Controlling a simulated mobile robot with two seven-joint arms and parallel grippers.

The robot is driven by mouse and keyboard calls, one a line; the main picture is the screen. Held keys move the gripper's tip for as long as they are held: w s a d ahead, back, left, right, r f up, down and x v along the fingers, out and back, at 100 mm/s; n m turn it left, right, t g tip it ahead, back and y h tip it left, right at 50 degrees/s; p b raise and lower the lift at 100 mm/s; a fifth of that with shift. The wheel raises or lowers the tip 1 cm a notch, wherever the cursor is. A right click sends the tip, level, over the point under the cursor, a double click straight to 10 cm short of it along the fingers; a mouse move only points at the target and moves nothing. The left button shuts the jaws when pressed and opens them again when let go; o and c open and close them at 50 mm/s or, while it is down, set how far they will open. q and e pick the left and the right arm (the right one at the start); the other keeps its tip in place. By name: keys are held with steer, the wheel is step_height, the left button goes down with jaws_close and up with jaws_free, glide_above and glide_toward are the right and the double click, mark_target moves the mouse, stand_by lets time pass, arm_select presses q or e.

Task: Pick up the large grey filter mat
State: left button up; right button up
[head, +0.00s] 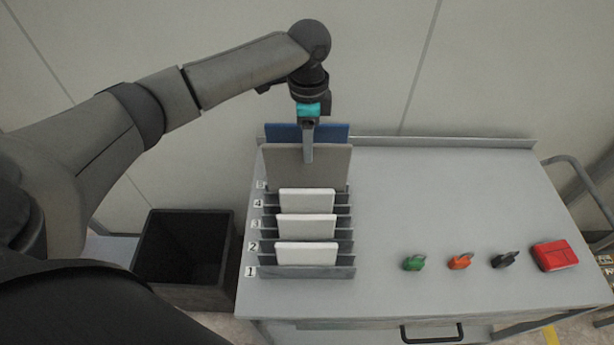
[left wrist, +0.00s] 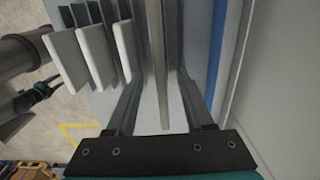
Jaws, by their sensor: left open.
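The large grey filter mat (head: 310,178) stands upright at the back of the slotted rack (head: 310,272), in front of a blue mat (head: 320,133). My left gripper (head: 308,158) is over the grey mat's top edge, pointing down. In the left wrist view, its open fingers (left wrist: 157,107) lie on either side of the grey mat's thin edge (left wrist: 157,55), with a gap on each side. The blue mat (left wrist: 216,55) is outside the fingers to the right. Small dark parts at the left of that view look like my right gripper (left wrist: 42,90); its jaws are too small to tell.
Three small white mats (head: 306,225) stand in the front slots. A green padlock (head: 413,263), an orange padlock (head: 460,261), a black padlock (head: 505,260) and a red box (head: 555,255) lie on the grey cart top (head: 430,200). A dark bin (head: 185,285) stands left.

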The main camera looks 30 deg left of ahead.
arm_select(q)
glide_above(307, 178)
steer(key=shift+f, duration=2.75)
steer(key=shift+w+a, duration=0.15)
steer(key=shift+w, duration=0.15)
steer(key=shift+c, duration=0.4)
jaws_close()
